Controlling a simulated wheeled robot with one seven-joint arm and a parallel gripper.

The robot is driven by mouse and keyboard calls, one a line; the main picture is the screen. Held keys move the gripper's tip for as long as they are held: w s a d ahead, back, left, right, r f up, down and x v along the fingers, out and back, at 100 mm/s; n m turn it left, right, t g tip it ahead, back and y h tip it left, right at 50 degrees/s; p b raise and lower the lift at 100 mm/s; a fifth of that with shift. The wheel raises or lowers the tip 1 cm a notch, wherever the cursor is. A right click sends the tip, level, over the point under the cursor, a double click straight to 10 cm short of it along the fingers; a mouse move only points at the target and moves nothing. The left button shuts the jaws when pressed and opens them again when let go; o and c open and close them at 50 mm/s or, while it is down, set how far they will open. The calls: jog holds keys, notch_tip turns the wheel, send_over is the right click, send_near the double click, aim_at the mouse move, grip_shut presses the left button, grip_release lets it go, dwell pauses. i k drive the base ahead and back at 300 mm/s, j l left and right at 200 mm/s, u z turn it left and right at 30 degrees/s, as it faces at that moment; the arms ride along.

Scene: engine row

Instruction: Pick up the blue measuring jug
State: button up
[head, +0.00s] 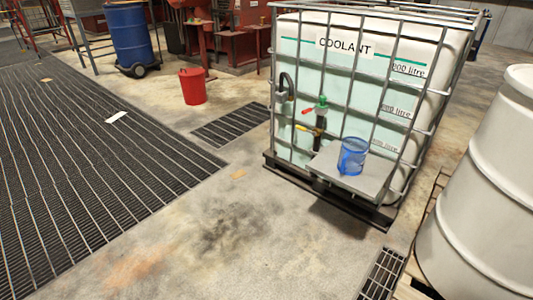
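The blue measuring jug (353,157) stands upright on a small grey shelf (338,177) at the front of the caged coolant tank. It is see-through and looks empty. The tank's tap with red, green and yellow handles (318,122) is just left of the jug. My gripper is not in the head view, so its place and state do not show.
The white coolant tank (300,58) sits in a metal cage on a dark pallet. A large white drum (490,185) stands at the right. A red bucket (193,86) and a blue barrel (128,36) are behind left. Open concrete floor lies in front, with floor grates (231,124).

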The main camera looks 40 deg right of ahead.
aim_at(350, 159)
jog(key=i+j, duration=0.15)
jog(key=i, duration=0.55)
jog(key=i+j, duration=0.15)
jog(key=i, duration=0.55)
jog(key=i+j+z, duration=0.1)
jog(key=i+z, duration=0.2)
jog(key=z, duration=0.15)
jog(key=i+j+z, duration=0.2)
jog(key=z, duration=0.25)
jog(key=i+j+z, duration=0.55)
jog(key=j+z, duration=0.15)
jog(key=z, duration=0.2)
jog(key=i+j+z, duration=0.1)
jog(key=j+z, duration=0.8)
jog(key=i, duration=0.05)
